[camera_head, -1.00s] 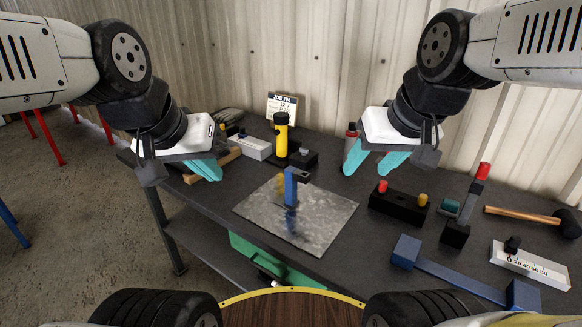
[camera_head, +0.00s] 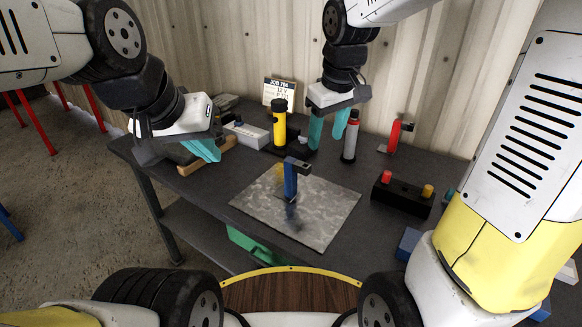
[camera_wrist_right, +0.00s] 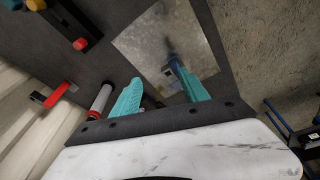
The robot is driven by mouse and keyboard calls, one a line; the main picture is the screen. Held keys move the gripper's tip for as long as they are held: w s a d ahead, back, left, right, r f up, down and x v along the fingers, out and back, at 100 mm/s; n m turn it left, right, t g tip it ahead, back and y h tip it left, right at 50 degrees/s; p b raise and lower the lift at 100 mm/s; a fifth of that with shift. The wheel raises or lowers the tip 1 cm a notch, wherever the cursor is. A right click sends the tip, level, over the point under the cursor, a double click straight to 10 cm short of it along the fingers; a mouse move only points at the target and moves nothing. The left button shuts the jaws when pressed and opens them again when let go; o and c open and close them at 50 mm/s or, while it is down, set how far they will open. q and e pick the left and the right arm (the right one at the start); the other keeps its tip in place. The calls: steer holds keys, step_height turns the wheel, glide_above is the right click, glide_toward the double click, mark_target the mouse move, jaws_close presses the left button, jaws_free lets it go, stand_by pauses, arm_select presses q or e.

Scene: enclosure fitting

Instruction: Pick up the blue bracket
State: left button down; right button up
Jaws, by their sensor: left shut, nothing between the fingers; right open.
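A blue upright bracket (camera_head: 291,182) with a dark arm at its top stands on the grey metal plate (camera_head: 325,215) in the head view. It also shows in the right wrist view (camera_wrist_right: 175,64), partly behind a fingertip. My right gripper (camera_head: 328,132) is open and empty, above and behind the bracket, near the yellow flashlight. Its fingers (camera_wrist_right: 158,92) stand apart in the wrist view. My left gripper (camera_head: 207,149) is shut and empty, left of the plate. Another blue piece (camera_head: 408,243) lies at the lower right, mostly hidden by my right arm.
A yellow flashlight (camera_head: 279,124) and a grey canister (camera_head: 350,143) stand at the back. A red-handled item (camera_head: 394,138) is near the wall. A black block with red and yellow knobs (camera_head: 402,197) sits right of the plate. The plate's front part is clear.

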mark_target(291, 178)
steer(key=w+a+f+n, duration=0.1)
steer(key=w+a+f, duration=0.1)
steer(key=f, duration=0.1)
steer(key=w+a+f+n+g, duration=0.1)
steer(key=w+a+f+n, duration=0.1)
steer(key=w+a+f, duration=0.1)
steer(key=w+a+f+n+g, duration=0.1)
steer(key=w+a+f, duration=0.1)
steer(key=f, duration=0.3)
steer(key=shift+w+a+f+h, duration=0.15)
steer(key=shift+w+a+h, duration=0.25)
steer(key=shift+a, duration=0.15)
step_height(291, 178, down, 8)
steer(key=shift+d+r, duration=0.1)
jaws_close()
